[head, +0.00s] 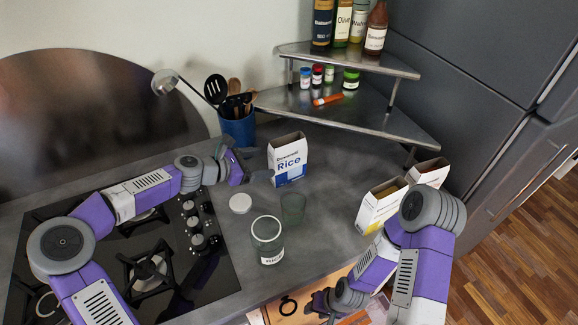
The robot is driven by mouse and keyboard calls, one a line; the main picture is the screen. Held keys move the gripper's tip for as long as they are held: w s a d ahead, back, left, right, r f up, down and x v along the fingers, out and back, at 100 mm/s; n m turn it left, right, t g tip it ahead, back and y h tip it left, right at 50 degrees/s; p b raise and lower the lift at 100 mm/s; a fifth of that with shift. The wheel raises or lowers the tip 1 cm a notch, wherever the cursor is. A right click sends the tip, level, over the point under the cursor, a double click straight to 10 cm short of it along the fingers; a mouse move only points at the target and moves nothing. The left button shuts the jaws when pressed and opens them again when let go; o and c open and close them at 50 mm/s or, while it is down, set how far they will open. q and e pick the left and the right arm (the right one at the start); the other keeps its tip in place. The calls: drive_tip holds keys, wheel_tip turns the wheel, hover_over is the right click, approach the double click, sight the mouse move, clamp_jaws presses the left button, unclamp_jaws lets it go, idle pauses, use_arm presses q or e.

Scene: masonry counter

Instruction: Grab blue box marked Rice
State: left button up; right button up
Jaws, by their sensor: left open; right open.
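The Rice box (287,160) stands upright on the counter near the middle of the head view. It is white with blue lettering and a blue lower part. My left gripper (251,176) is open just to the left of the box, with its fingers pointing toward it. It looks apart from the box or very close; I cannot tell whether it touches. My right gripper (322,302) is low at the front edge of the counter, far from the box, and is partly hidden by its own arm.
A blue utensil holder (238,128) is behind. A yellow-white box (381,205) is at right. A metal corner shelf (345,112) stands behind; a stove (150,262) is left.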

sight(281, 161)
use_arm(q)
drive_tip(key=shift+w+d+f+n+g+h+b, duration=0.15)
drive_tip(key=shift+f+n+g+h+b, duration=0.25)
drive_tip(key=shift+f, duration=0.4)
drive_tip(key=shift+d+f, duration=0.1)
drive_tip(key=shift+d, duration=0.05)
drive_tip(key=b+x, duration=0.1)
drive_tip(key=x, duration=0.6)
drive_tip(key=shift+w, duration=0.2)
use_arm(e)
drive_tip(key=f, duration=0.3)
drive_tip(key=shift+w, duration=0.4)
use_arm(q)
drive_tip(key=c, duration=1.4)
drive_tip(key=shift+r, duration=0.3)
clamp_jaws()
drive_tip(key=shift+r, duration=0.15)
